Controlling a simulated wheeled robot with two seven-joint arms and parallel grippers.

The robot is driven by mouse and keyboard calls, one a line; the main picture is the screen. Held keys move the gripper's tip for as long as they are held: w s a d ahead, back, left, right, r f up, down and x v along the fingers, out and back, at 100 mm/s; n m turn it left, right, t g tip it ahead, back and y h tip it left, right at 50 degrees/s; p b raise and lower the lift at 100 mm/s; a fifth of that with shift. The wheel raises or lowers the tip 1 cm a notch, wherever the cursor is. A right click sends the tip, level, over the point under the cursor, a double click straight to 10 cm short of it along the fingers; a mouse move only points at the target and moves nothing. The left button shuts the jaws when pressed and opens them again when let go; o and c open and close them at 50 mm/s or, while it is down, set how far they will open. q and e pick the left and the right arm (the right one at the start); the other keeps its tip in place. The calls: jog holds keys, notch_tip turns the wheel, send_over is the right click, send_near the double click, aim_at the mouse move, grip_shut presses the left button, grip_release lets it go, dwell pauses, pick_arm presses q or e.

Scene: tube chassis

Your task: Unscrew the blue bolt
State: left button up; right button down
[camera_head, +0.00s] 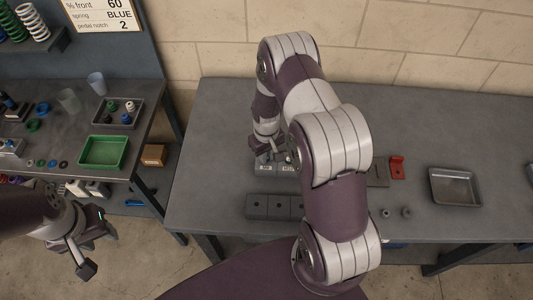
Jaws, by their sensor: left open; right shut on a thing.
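I cannot make out the blue bolt; my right arm and gripper cover part of the right-hand bench. My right gripper (272,147) points down just above a small grey labelled block (265,167) on that bench. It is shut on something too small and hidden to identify. My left gripper (99,251) is open and empty, low at the left, over the floor in front of the left bench.
A dark three-part block (256,206) lies nearer the bench front. Right of my arm are a red bracket (397,167), two grey rings (386,213) and a metal tray (455,187). The left bench holds a green tray (103,152) and a parts tray (119,118).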

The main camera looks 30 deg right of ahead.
jog(key=shift+s+f, duration=0.1)
jog(key=n, duration=0.5)
jog(key=c, duration=1.3)
grip_release()
jog(key=shift+o, duration=0.2)
